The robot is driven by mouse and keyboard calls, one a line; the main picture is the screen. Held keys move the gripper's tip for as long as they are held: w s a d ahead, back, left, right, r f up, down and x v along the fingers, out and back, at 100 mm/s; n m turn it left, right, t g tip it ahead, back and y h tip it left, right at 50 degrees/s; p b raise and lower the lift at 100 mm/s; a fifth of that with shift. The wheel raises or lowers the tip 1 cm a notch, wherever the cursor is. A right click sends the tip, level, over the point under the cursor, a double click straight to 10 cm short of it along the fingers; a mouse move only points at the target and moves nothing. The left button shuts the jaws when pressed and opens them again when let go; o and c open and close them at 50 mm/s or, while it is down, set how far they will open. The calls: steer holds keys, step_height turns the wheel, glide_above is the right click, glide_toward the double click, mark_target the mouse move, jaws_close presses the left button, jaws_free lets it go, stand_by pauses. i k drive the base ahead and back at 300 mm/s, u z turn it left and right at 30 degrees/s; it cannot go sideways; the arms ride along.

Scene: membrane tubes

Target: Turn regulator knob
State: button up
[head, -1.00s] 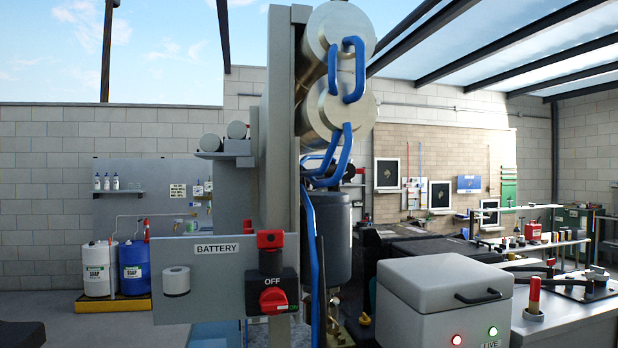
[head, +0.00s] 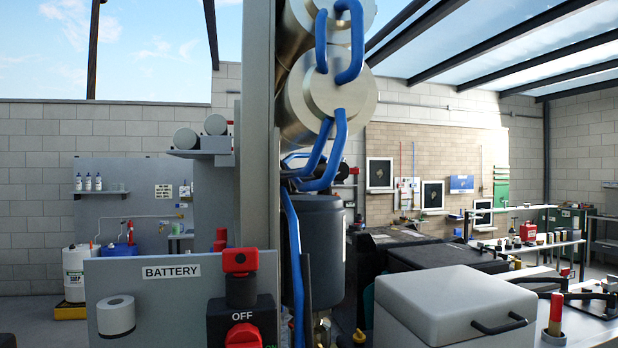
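No regulator knob can be picked out for certain. Small brass-coloured fittings (head: 322,328) show under a dark grey tank (head: 318,250), cut by the bottom edge, too small to read. Silver membrane tubes (head: 325,103) with blue hoses (head: 334,150) sit above the tank, beside a grey upright post (head: 259,110). Left of the post, a grey panel marked BATTERY (head: 160,310) carries a red-topped black switch (head: 240,262) and a red rotary knob (head: 244,336) under the word OFF, partly cut off. My gripper is not in view.
A light grey lidded box (head: 450,292) with a black handle stands at the lower right, near a red upright handle (head: 556,310). A workbench (head: 530,245) with small items is at the far right. Soap drums (head: 75,272) stand behind the panel at left.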

mark_target(342, 173)
steer(key=k, duration=1.15)
steer(key=z, duration=0.6)
steer(key=i, duration=1.3)
steer(key=u, duration=0.5)
steer(key=i, duration=0.55)
steer(key=u, duration=0.55)
